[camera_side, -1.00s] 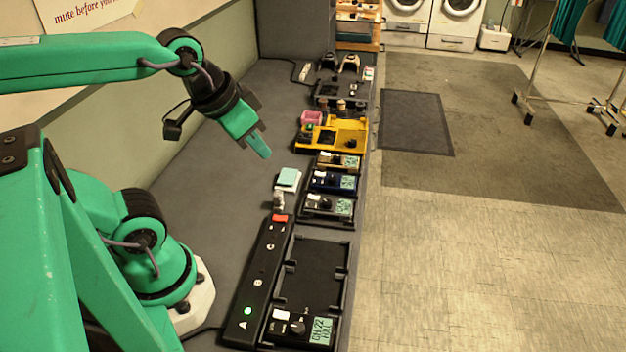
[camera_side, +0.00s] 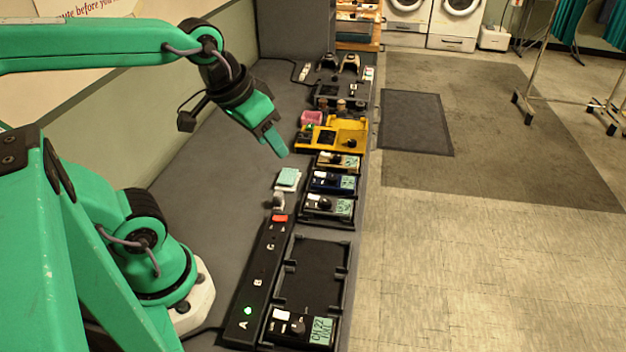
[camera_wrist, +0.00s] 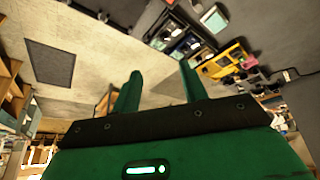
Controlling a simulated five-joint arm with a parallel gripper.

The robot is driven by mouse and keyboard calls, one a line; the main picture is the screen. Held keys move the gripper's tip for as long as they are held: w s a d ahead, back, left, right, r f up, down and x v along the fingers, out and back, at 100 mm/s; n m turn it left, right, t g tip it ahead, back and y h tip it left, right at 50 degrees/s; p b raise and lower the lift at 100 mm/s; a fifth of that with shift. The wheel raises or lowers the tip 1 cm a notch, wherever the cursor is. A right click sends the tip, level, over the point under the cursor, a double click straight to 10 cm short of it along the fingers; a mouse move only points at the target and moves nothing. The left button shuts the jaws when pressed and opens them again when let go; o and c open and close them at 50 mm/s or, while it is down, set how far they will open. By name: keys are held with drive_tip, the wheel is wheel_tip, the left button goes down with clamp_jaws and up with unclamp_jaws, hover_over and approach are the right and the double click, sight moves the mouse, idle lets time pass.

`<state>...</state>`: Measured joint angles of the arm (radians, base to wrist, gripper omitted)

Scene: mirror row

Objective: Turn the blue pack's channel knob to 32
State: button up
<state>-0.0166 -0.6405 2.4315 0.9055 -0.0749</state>
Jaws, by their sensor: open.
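The blue pack (camera_side: 334,183) sits in the row of packs on the dark bench in the side view, between a tan pack (camera_side: 337,162) and a dark pack (camera_side: 328,207). It has a pale display at its right, too small to read. Its knob is too small to make out its setting. My gripper (camera_side: 277,143) hangs in the air to the upper left of the packs, apart from them. In the wrist view my gripper (camera_wrist: 160,86) is open with nothing between its fingers. The pack row shows small near the top there.
A yellow tray (camera_side: 358,128) stands behind the packs. Teal-topped pads (camera_side: 287,179) lie left of the row. Nearer are a black strip (camera_side: 258,275) with a green light and an empty-looking black tray (camera_side: 317,270) with a pack showing 22. The bench's left part is clear.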

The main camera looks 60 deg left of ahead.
drive_tip(key=w+a+f+n+g, duration=0.1)
drive_tip(key=w+a+n, duration=0.15)
drive_tip(key=w, duration=0.45)
drive_tip(key=n+g, duration=0.4)
drive_tip(key=n, duration=0.3)
hover_over(332, 178)
wheel_tip(332, 178, down, 12)
drive_tip(key=shift+w+f+n, duration=0.15)
drive_tip(key=shift+f+n, duration=0.1)
drive_tip(key=shift+f, duration=3.85)
drive_tip(key=shift+c, duration=0.2)
clamp_jaws()
